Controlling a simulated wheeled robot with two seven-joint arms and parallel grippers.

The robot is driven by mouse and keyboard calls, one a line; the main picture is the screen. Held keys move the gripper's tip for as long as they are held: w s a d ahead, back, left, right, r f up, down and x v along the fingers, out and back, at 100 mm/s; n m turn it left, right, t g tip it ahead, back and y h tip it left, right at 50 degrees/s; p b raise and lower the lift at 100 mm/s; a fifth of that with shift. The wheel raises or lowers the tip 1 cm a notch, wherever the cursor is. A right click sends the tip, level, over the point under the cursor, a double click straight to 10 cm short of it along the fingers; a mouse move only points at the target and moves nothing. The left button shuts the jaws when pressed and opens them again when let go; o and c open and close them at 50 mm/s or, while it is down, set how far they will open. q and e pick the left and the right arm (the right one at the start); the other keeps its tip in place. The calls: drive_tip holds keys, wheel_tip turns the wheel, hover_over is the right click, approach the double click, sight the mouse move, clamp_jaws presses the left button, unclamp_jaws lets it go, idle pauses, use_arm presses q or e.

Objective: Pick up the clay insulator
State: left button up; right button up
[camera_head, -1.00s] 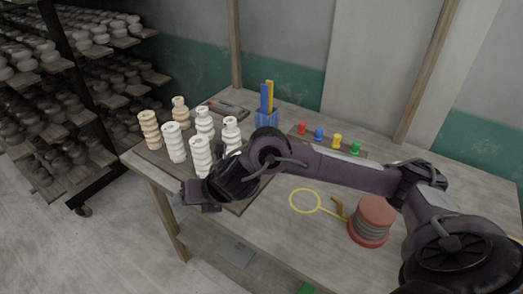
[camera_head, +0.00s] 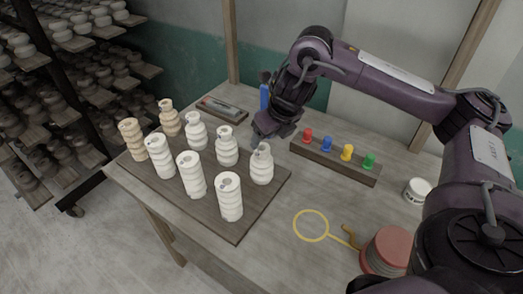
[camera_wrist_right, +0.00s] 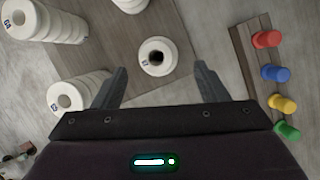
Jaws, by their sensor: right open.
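Several ribbed clay insulators stand upright on a dark board (camera_head: 263,197); most are white and two at the left, such as this one (camera_head: 133,139), are tan. A white insulator (camera_head: 261,165) stands at the board's right corner, below my right gripper (camera_head: 263,138). In the right wrist view, one white insulator (camera_wrist_right: 157,57) shows from above, with a dark hole in its top. It appears between the spread fingers of my right gripper (camera_wrist_right: 160,72), which is open and empty. I cannot tell the height gap. My left gripper is not in view.
A wooden strip (camera_head: 331,166) with red, blue, yellow and green pegs lies right of the board. A yellow loop tool (camera_head: 311,225), a red spool (camera_head: 388,248) and a white jar (camera_head: 417,190) are farther right. A blue holder (camera_head: 265,97) stands behind my gripper.

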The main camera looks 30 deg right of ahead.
sight(262, 147)
drive_tip(key=shift+w+d+f, duration=0.2)
drive_tip(key=shift+w+f, duration=0.1)
drive_tip(key=shift+f, duration=0.35)
drive_tip(key=shift+s+a+f, duration=0.1)
drive_tip(key=shift+a+f, duration=0.35)
drive_tip(key=p+x, duration=0.1)
drive_tip(key=x, duration=0.1)
drive_tip(key=shift+a+f+p, duration=0.1)
drive_tip(key=shift+f+p, duration=0.2)
drive_tip(key=shift+p, duration=0.1)
drive_tip(key=shift+x, duration=1.1)
drive_tip(key=c, duration=1.5)
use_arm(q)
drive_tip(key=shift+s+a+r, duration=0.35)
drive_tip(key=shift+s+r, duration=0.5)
use_arm(e)
clamp_jaws()
drive_tip(key=shift+w+r, duration=0.1)
drive_tip(key=shift+w, duration=0.15)
